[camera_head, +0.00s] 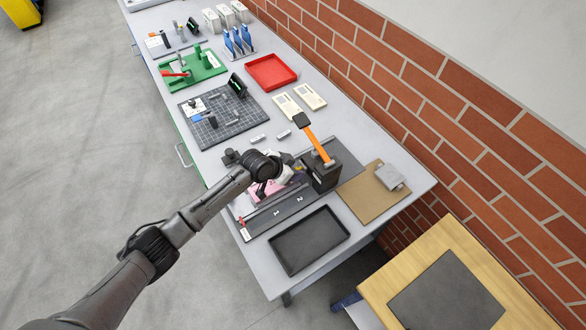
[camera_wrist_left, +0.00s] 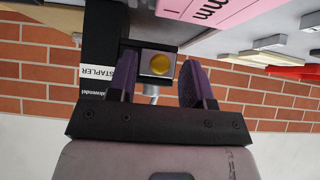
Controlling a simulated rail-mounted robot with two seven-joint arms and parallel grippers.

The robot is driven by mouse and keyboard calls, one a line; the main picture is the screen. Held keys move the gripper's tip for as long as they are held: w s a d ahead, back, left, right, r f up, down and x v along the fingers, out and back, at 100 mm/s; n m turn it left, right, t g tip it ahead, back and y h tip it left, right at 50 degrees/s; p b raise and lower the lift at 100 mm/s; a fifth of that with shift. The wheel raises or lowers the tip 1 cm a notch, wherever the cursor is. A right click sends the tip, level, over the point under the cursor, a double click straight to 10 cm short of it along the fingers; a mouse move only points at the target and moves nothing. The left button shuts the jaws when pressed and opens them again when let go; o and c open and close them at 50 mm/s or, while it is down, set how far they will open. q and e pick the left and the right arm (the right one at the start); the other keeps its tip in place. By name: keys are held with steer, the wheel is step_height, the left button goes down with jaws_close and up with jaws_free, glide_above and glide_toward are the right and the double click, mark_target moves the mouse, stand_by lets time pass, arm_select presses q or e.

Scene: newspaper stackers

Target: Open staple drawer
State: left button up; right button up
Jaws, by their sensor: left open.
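A black stapler (camera_head: 322,175) with an orange lever ending in a dark block stands on a dark strip at the near end of the workbench. My left gripper (camera_head: 290,175) is at the stapler's left side. In the wrist view its purple fingers (camera_wrist_left: 158,75) are open around the square front. My right gripper is not in view.
A pink item (camera_wrist_left: 215,12) lies close beside the stapler and gripper. A black tray (camera_head: 310,240) lies nearer, and a brown board (camera_head: 370,197) with a grey block lies to the right. A brick wall (camera_head: 450,110) runs along the bench's far side. A gridded mat (camera_head: 240,120) lies beyond.

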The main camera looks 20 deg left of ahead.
arm_select(q)
steer(key=shift+c, duration=0.4)
jaws_close()
